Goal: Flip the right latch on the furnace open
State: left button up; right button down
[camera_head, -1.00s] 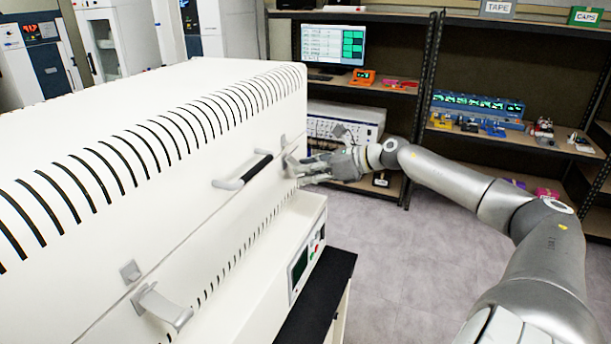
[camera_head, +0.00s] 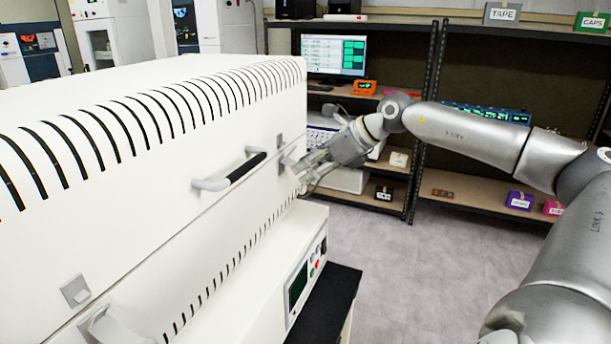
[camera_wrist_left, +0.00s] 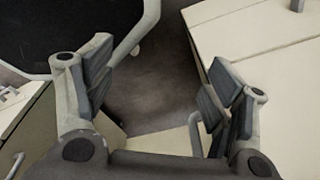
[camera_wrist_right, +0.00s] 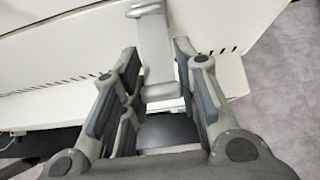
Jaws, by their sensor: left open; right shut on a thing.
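The white furnace (camera_head: 215,150) fills the left of the head view, with a dark-gripped handle (camera_head: 230,172) on its front. The right latch (camera_head: 286,162) is a small grey lever near the furnace's far end, below a grey plate (camera_head: 280,141). My right gripper (camera_head: 300,170) is at this latch and partly hides it. In the right wrist view the latch (camera_wrist_right: 154,45) stands between the fingers of my right gripper (camera_wrist_right: 156,58), which is shut on it. My left gripper (camera_wrist_left: 162,60) is open and empty in the left wrist view.
The left latch (camera_head: 115,325) sticks out at the near end of the furnace, below its plate (camera_head: 75,290). A control panel (camera_head: 299,280) and a black ledge (camera_head: 330,305) are below. Shelves (camera_head: 425,185) stand behind; grey floor (camera_head: 415,270) at the right is clear.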

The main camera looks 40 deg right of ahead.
pick_arm(q)
jog(key=shift+d+f, duration=0.2)
pick_arm(e)
jog(key=shift+r, duration=0.15)
jog(key=c, duration=1.2)
grip_release()
jog(key=shift+s+d+r, duration=0.15)
jog(key=shift+s+r, duration=0.15)
jog(key=shift+r, duration=0.05)
pick_arm(q)
jog(key=shift+s+d, duration=0.15)
pick_arm(e)
jog(key=v, duration=1.1)
jog(key=shift+s, duration=0.1)
